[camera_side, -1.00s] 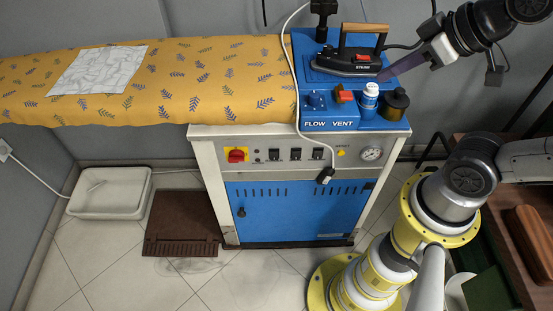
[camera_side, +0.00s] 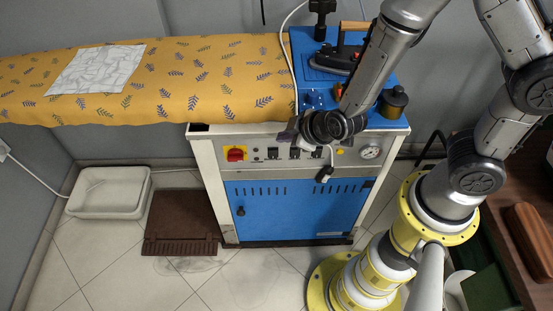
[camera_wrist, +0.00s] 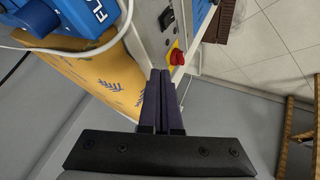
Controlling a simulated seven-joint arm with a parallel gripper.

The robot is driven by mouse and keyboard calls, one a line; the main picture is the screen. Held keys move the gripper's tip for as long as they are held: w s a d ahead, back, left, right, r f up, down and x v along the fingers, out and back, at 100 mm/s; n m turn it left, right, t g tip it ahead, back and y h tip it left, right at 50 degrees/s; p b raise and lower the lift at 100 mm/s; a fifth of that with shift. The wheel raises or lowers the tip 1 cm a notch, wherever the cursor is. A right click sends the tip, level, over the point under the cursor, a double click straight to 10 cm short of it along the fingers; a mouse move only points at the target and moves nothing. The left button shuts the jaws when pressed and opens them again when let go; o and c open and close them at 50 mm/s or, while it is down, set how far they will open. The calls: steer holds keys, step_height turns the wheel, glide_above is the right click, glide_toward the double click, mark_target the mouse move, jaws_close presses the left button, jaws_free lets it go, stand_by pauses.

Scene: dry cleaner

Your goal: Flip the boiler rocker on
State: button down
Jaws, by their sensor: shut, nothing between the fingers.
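The control panel on the front of the ironing station holds a row of dark rocker switches (camera_side: 273,154). Their labels are too small to read, so I cannot tell which is the boiler's. A rocker (camera_wrist: 167,18) also shows in the wrist view, above the red knob (camera_wrist: 176,57). The red knob on its yellow plate (camera_side: 236,154) is at the panel's left. My gripper (camera_side: 287,135) is at the panel's upper edge, above the rockers, its wrist hiding part of the panel. In the wrist view the purple fingers (camera_wrist: 162,76) are together and empty, just beside the red knob.
A pressure gauge (camera_side: 370,152) is at the panel's right. A white cord with a dark end (camera_side: 325,174) hangs across the panel. The iron (camera_side: 330,60) stands on the blue top, partly behind my arm. The patterned ironing board (camera_side: 180,90) extends left.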

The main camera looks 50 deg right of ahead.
mark_target(273, 154)
steer(key=s+a+f+n+g, duration=0.1)
steer(key=s+f, duration=0.3)
steer(key=f, duration=0.2)
steer(key=shift+a+g, duration=0.3)
steer(key=shift+a, duration=0.05)
steer(key=shift+s, duration=0.1)
steer(key=shift+w+d+f, duration=0.6)
steer(key=shift+w+f, duration=0.85)
steer(key=shift+w+d+f, duration=0.55)
steer(key=shift+w+f, duration=0.85)
steer(key=shift+w+d+f, duration=0.6)
steer(key=shift+w+f, duration=0.85)
